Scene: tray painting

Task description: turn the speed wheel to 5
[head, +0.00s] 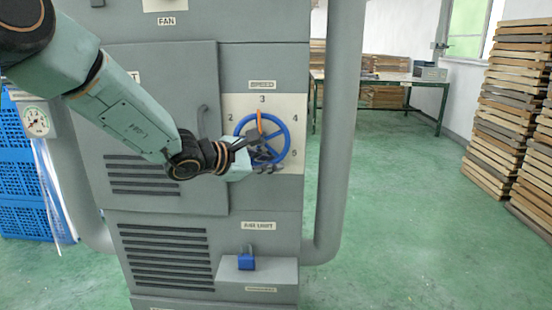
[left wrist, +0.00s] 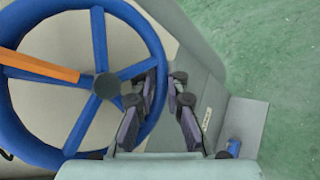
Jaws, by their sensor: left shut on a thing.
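The speed wheel (head: 285,138) is a blue ring with spokes on a cream dial plate (head: 298,110) marked 2, 3, 4 and 5. Its single orange spoke (head: 260,124) points up, close to the 3. The 5 is at the lower right of the plate. My left gripper (head: 266,160) is at the bottom of the wheel and shut on its rim. In the left wrist view, the wheel (left wrist: 98,40) fills the left side, and the rim runs between the fingers of the gripper (left wrist: 163,95). The fingers hide part of the rim. My right gripper is not in view.
The grey cabinet (head: 230,225) has a handled door on the left and a blue padlock-like piece (head: 246,260) below the wheel. A grey pipe (head: 337,130) stands just right of the dial. Green floor (head: 410,240) is open at the right, before stacked wooden frames (head: 510,100).

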